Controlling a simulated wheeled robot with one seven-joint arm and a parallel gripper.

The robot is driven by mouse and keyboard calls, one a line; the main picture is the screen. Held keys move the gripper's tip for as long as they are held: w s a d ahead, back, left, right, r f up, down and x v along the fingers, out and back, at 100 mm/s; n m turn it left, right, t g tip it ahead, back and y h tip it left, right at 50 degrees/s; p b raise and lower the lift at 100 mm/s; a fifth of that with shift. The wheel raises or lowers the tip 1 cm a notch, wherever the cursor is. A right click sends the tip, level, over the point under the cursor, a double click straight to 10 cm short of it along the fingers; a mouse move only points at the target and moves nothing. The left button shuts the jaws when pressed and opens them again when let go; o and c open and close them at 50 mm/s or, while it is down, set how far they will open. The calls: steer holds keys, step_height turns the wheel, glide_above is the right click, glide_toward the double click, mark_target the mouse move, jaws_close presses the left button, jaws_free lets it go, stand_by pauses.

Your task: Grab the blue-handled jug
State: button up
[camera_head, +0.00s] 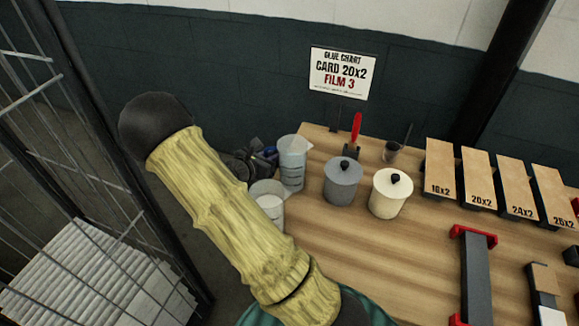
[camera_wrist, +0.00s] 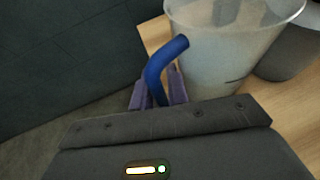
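The blue-handled jug (camera_wrist: 225,50) is a clear, cloudy tub with a curved blue handle (camera_wrist: 158,68). In the head view the jug (camera_head: 293,165) stands upright at the table's back left corner, its handle on the left. My gripper (camera_wrist: 158,90) has its two purple fingers on either side of the handle's lower part, close against it, and looks shut on it. In the head view my dark gripper (camera_head: 243,165) is just left of the jug, partly hidden by my arm. The handle's lower end is hidden behind the gripper body in the wrist view.
A second clear jug (camera_head: 268,203) stands just in front. A grey lidded pot (camera_head: 342,185) and a cream one (camera_head: 390,194) are to the right. A sign (camera_head: 341,74) stands behind. A wire cage (camera_head: 60,130) is at left. Labelled boxes (camera_head: 440,172) line the right.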

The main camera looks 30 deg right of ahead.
jaws_close()
steer(key=shift+w, duration=0.1)
stand_by(0.8)
stand_by(0.4)
